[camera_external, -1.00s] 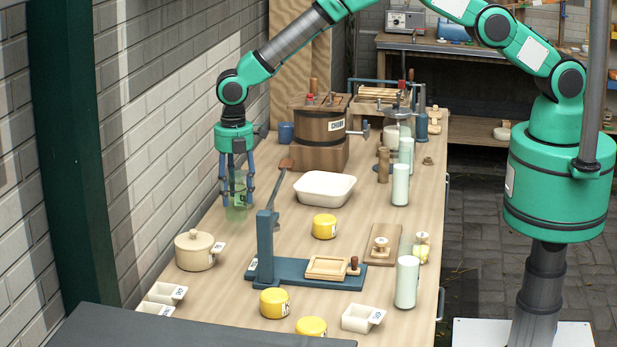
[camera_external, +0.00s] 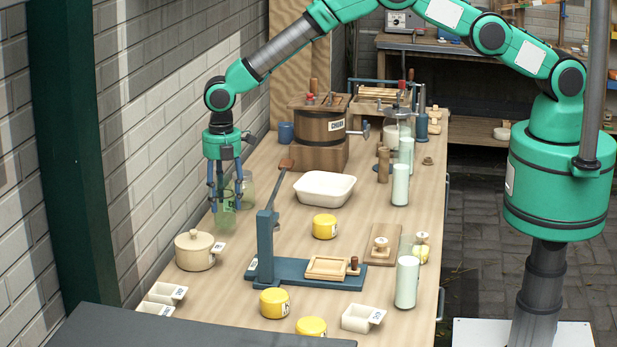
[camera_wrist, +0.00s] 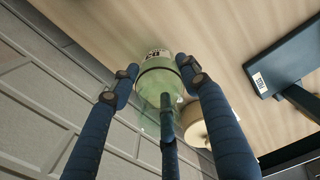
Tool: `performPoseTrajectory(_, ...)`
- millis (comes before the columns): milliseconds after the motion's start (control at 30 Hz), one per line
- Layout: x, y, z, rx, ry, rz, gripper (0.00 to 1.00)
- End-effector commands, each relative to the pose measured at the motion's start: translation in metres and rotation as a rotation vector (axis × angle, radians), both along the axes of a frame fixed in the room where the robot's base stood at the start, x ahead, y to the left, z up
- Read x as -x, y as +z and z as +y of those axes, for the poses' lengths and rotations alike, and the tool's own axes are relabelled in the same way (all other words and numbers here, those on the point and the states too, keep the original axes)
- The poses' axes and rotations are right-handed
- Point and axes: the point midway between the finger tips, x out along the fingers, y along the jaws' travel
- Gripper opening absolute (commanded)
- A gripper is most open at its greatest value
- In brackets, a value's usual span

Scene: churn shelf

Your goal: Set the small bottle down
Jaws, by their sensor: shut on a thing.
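The small bottle (camera_external: 225,219) is pale green, see-through glass. My gripper (camera_external: 225,203) points down and is shut on it near the left edge of the table, by the brick wall. In the wrist view the bottle (camera_wrist: 157,88) sits between my dark blue fingers (camera_wrist: 160,92), with a label near its far end. The bottle looks upright in the external view. I cannot tell whether its base touches the table (camera_external: 265,225).
A clear glass jar (camera_external: 246,187) stands just behind my gripper. A cream lidded pot (camera_external: 194,252) stands in front. A blue lever press (camera_external: 266,245) is to the right, and a white tub (camera_external: 325,188) is farther right. Bare table lies between bottle and press.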

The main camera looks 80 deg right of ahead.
Motion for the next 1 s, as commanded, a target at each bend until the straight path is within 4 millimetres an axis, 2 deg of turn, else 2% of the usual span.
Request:
performPoseTrajectory(233, 0.0, -0.02, 0.0, 0.0, 0.0, -0.001, 0.15)
performPoseTrajectory(700, 0.0, -0.025, 0.0, 0.0, 0.0, -0.002, 0.15)
performPoseTrajectory(733, 0.0, -0.024, 0.0, 0.0, 0.0, -0.001, 0.51)
performPoseTrajectory(800, 0.0, -0.024, 0.0, 0.0, 0.0, -0.001, 0.64)
performPoseTrajectory(1000, 0.0, -0.024, 0.0, 0.0, 0.0, -0.001, 0.64)
